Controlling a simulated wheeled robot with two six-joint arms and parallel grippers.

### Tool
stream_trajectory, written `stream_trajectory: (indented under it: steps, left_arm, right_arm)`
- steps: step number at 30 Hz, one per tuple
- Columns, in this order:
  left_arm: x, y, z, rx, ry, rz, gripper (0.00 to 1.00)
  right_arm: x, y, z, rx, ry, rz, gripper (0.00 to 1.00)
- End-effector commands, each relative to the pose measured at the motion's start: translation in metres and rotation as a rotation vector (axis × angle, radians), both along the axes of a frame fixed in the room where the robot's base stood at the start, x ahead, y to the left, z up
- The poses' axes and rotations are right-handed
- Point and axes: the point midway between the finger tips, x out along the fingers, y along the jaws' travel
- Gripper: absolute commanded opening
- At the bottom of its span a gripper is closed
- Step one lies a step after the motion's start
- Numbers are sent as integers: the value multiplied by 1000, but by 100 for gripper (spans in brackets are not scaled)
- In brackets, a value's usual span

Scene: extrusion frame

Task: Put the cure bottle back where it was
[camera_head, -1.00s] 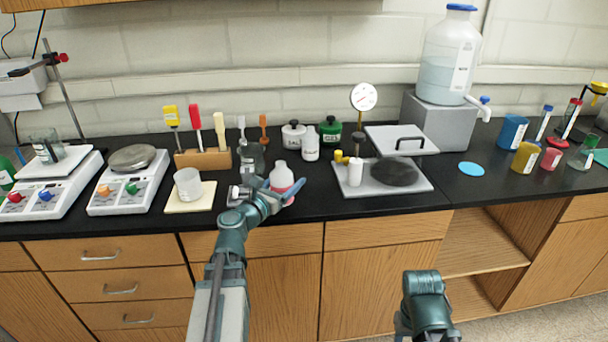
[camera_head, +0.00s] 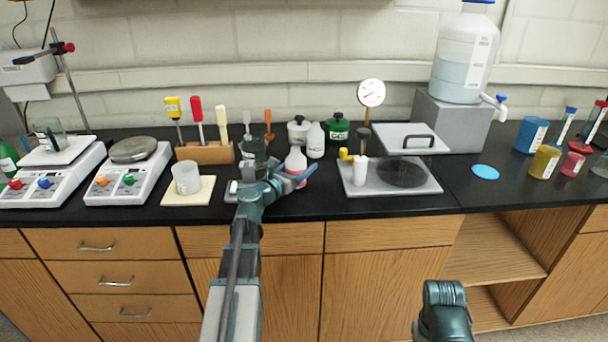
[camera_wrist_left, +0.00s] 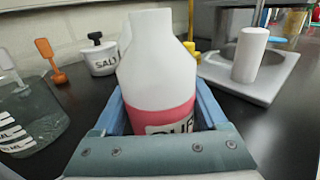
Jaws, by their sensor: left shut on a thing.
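The cure bottle (camera_head: 296,159) is white with a pink band and a partly hidden label. My left gripper (camera_head: 290,178) is shut on it, with the blue fingers on either side of its lower part. In the left wrist view the bottle (camera_wrist_left: 155,60) stands upright between the fingers (camera_wrist_left: 160,110). It is over the black counter, in front of the white bottle (camera_head: 315,140) and the SALT jar (camera_head: 299,131). I cannot tell whether its base touches the counter. My right gripper is out of view; only part of my right arm shows at the bottom.
A glass beaker (camera_wrist_left: 30,115) stands close left of the held bottle. A grey plate (camera_head: 357,187) with a white cylinder (camera_head: 360,171) is to the right. A green jar (camera_head: 338,129) stands behind. Counter between bottle and grey plate is clear.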

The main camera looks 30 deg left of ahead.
Motion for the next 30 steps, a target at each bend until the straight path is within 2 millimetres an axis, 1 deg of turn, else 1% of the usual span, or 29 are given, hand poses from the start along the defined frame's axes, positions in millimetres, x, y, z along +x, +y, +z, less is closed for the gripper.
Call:
stream_trajectory:
  steps: [1, 2, 9, 14, 15, 17, 18, 19, 25, 28, 29, 30]
  left_arm:
    - [-1, 2, -11, 0, 0, 1, 12]
    - [-1, 2, -12, 0, 0, 2, 12]
    - [-2, 2, -9, 0, 0, 1, 12]
    - [-2, 2, -14, 0, 0, 1, 12]
    - [-2, 2, -13, 0, 0, 1, 78]
    - [-2, 2, -12, 0, 0, 1, 89]
    - [-2, 2, -12, 0, 0, 1, 96]
    - [-2, 2, -12, 0, 0, 1, 100]
    - [-1, 2, -12, 0, 0, 1, 100]
    - [-1, 2, -8, 0, 0, 1, 100]
    - [-2, 2, -7, 0, 0, 1, 100]
    - [-9, 2, -9, 0, 0, 2, 100]
  right_arm:
    - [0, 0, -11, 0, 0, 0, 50]
    - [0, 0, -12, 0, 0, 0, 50]
    - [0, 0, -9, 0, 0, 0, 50]
    - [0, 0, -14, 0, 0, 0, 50]
    - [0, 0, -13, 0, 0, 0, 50]
    - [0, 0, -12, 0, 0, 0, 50]
    - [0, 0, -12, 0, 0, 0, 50]
    - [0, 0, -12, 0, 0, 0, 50]
    - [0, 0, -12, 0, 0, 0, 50]
    - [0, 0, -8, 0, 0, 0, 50]
    - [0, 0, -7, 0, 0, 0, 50]
    - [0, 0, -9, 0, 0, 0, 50]
